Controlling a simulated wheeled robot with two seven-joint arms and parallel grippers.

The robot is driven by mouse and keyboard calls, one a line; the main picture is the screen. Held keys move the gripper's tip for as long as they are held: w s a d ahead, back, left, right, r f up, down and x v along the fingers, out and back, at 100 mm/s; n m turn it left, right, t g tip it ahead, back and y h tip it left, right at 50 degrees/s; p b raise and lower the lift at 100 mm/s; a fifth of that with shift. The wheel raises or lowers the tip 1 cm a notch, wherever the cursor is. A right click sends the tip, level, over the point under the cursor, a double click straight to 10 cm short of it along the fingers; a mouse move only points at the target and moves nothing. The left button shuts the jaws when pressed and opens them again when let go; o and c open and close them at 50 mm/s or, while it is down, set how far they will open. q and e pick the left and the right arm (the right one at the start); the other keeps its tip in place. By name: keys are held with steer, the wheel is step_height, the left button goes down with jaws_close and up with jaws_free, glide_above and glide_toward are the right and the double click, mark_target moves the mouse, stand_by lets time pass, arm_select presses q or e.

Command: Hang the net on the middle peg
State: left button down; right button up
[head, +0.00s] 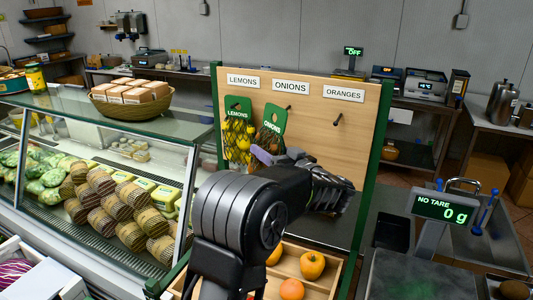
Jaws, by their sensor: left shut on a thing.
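The board (308,152) carries the signs LEMONS, ONIONS and ORANGES, with a peg under each. The middle peg (288,107) shows beneath the ONIONS sign. A net with a green tag and brownish contents (268,137) is just left of and below this peg. Its tag top is close to the peg; I cannot tell whether the peg passes through it. My left gripper (275,156) is shut on this net at its lower part, which the gripper partly hides. A net of lemons (238,134) hangs at the left peg. My right gripper is not in view.
The right peg (338,119) is bare. A wooden bin with orange fruit (291,289) lies below the board. A glass display counter (100,120) stands at left, and a scale display (447,208) at right.

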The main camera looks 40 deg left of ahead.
arm_select(q)
steer(key=w+a, duration=0.2)
steer(key=w, duration=0.4)
steer(key=shift+f, duration=0.35)
steer(key=shift+w, duration=0.15)
stand_by(0.3)
stand_by(0.4)
steer(key=shift+c, duration=1.9)
jaws_free()
steer(key=shift+d, duration=0.1)
steer(key=shift+f, duration=0.15)
